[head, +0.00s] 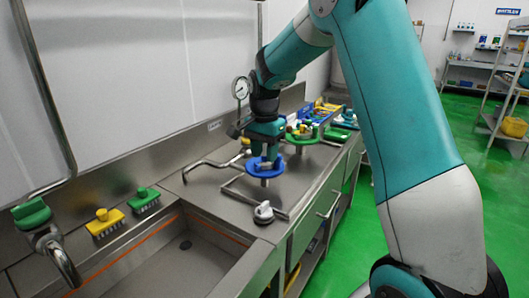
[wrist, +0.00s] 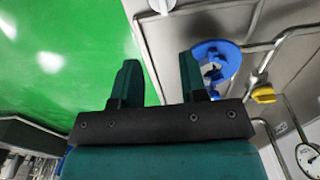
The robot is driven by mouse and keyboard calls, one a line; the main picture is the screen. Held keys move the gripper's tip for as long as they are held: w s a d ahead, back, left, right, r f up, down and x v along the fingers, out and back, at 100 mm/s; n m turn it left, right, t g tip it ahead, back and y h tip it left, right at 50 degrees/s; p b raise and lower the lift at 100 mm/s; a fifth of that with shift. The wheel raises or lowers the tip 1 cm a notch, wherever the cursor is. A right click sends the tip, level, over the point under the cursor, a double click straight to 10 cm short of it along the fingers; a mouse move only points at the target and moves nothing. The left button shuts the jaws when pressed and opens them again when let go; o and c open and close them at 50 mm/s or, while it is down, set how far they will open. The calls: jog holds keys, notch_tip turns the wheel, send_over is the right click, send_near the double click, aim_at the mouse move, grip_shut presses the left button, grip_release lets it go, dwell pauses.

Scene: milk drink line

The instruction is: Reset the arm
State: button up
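My arm, teal and grey, reaches across the right half of the head view. My gripper (head: 262,152) points down over the steel counter, just above or in front of a blue round handwheel (head: 265,169); the exact gap cannot be told. In the wrist view my gripper (wrist: 158,78) has its two dark teal fingers well apart, with only counter edge and green floor between them. The blue handwheel (wrist: 228,58) shows there beyond the right finger, which hides part of it. Nothing is held.
A sink basin (head: 185,246) lies front left, with a green brush (head: 144,198), a yellow brush (head: 105,222) and a green-handled tap (head: 32,213) behind it. A pressure gauge (head: 241,88) stands near my wrist. Green handwheel (head: 303,135) farther back. Green floor (head: 345,235) is open right.

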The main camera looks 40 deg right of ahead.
dwell(0.3)
jog(key=s+a+r+n+y, duration=0.1)
jog(key=s+a+r+n, duration=0.1)
jog(key=s+a+n, duration=0.35)
jog(key=s+a+r+n, duration=0.3)
jog(key=a, duration=0.5)
jog(key=s+a+n+y, duration=0.1)
jog(key=s+a+n, duration=0.4)
jog(key=s, duration=0.4)
jog(key=s+a+r+n+y, duration=0.1)
jog(key=s+a+n+y, duration=0.1)
jog(key=s+a+n, duration=0.4)
jog(key=s+n, duration=0.1)
jog(key=s, duration=0.3)
jog(key=shift+s+a+n, duration=0.2)
jog(key=shift+a+n, duration=0.1)
jog(key=shift+n, duration=0.05)
